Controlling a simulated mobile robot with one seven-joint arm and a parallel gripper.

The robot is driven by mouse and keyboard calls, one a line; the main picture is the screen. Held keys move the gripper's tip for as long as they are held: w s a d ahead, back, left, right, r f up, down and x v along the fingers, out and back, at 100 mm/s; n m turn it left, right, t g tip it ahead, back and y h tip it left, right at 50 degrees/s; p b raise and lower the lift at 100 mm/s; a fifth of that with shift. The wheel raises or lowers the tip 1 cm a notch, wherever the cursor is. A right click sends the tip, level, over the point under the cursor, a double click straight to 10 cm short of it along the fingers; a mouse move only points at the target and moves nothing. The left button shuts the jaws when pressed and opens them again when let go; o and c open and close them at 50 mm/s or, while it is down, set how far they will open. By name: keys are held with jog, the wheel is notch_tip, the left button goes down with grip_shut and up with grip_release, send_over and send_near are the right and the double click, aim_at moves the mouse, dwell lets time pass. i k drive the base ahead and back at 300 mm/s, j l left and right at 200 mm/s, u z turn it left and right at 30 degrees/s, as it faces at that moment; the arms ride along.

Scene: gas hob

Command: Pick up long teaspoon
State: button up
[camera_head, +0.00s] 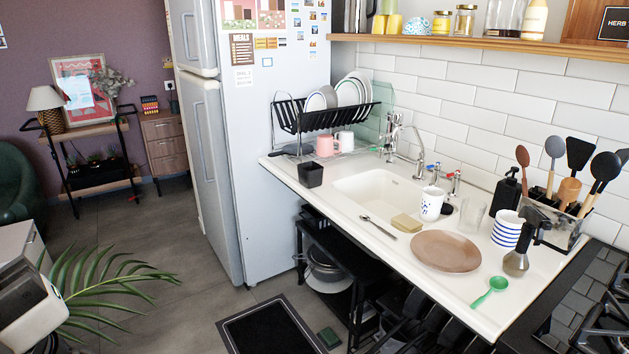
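A slim metal spoon (379,228), which looks like the long teaspoon, lies on the white counter at the front edge of the sink. It lies at a slant, left of the brown plate (445,251) and close to the yellow sponge (405,222), apart from both. A green spoon (490,291) with a rounder bowl lies near the front right of the counter. A white and dark part of what looks like my arm shows at the lower left, far from the counter. No gripper fingers can be made out.
The sink (379,188) is behind the spoon, with a patterned white mug (431,203) at its right. A black cup (310,174) stands to the left. A utensil holder (553,223) and a striped cup (507,229) stand at the right. The counter's front edge runs close to the spoon.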

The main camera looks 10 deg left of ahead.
aim_at(363, 218)
jog(key=i+l+u, duration=0.1)
jog(key=i+l, duration=0.75)
jog(key=l, duration=0.05)
